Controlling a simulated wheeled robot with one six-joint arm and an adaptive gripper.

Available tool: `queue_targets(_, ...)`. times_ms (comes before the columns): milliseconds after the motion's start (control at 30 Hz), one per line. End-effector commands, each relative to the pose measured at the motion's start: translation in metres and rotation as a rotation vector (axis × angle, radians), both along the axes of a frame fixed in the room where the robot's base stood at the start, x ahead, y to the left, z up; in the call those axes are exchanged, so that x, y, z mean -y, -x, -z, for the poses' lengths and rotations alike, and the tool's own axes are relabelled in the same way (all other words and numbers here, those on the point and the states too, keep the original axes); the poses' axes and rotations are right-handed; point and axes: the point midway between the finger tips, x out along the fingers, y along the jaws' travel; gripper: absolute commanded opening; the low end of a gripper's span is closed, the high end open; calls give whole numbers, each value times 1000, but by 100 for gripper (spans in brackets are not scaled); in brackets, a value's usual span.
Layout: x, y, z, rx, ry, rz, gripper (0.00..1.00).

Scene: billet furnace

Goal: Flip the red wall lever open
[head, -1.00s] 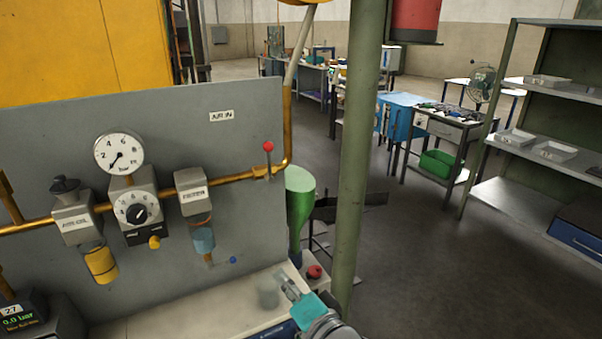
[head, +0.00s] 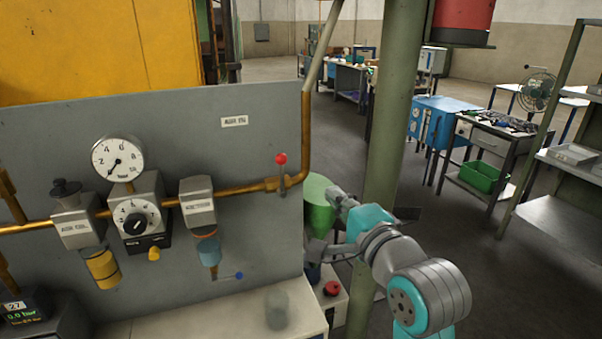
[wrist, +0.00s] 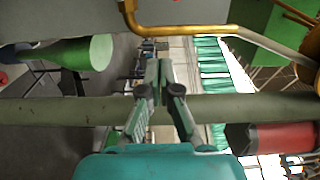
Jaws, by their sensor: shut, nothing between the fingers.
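The red lever (head: 281,159) has a ball knob on a short stem. It stands upright from a valve on the brass pipe, near the right edge of the grey wall panel (head: 255,107). My gripper (head: 336,197) is to the right of the lever and lower in the head view, apart from it, in front of a green cylinder (head: 318,208). In the wrist view my gripper's fingers (wrist: 160,68) are together and empty. I cannot make out the lever in the wrist view, but a bend of the brass pipe (wrist: 185,29) shows at the top.
A green post (head: 385,150) stands close behind my arm; it crosses the wrist view too. The panel carries a gauge (head: 118,158), a regulator (head: 137,222) and filter units. A red button (head: 331,288) sits low beside the bench. Benches and shelves are farther right.

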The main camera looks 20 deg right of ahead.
Motion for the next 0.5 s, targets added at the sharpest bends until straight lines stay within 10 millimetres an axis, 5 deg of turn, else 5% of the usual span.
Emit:
queue_targets(300,0,-3,0,-1,1,-1,0)
queue_targets(500,-2,-26,0,-1,1,-2,0)
